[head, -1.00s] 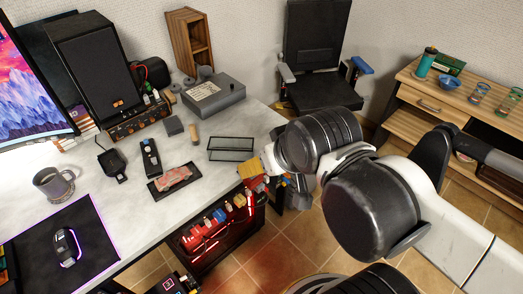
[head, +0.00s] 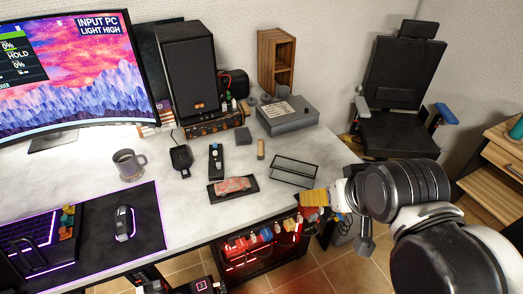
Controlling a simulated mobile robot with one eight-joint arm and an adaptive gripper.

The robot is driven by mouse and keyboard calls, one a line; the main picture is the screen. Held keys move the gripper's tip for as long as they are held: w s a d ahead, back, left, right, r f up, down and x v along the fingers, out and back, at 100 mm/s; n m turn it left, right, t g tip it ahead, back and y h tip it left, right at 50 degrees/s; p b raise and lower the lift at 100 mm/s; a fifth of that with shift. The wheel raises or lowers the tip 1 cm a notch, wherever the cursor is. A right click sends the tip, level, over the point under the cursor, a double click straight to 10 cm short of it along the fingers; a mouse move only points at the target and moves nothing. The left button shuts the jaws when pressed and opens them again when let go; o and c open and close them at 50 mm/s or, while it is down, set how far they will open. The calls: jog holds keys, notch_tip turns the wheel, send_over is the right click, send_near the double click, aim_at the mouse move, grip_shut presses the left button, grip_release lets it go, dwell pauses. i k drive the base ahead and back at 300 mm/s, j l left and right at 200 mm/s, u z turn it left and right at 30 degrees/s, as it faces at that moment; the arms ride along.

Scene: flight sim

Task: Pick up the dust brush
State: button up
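I cannot surely pick out the dust brush. A yellow, bristle-like piece (head: 314,197) shows at the desk's front right edge, right beside the white end of my arm. I cannot tell whether it is held, attached or only behind the arm. A small tan upright piece (head: 261,149) stands on the desk near the grey box. A black, pan-shaped item (head: 181,158) with a short handle lies left of it. My gripper (head: 335,198) is at the arm's end near the desk edge. Its fingers are too small and covered to read.
The desk (head: 90,178) also holds a grey box (head: 288,115), a wire rack (head: 293,171), a dark tray (head: 233,189) with a reddish piece, a mug (head: 129,164) and a mouse (head: 123,223). A black chair (head: 401,75) stands behind my arm. A wooden cabinet (head: 489,185) is at right.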

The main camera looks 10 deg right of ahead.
aim_at(260, 156)
jog(key=i+j, duration=0.25)
jog(key=i, duration=0.2)
jog(key=i+j, duration=0.3)
jog(key=i, duration=0.2)
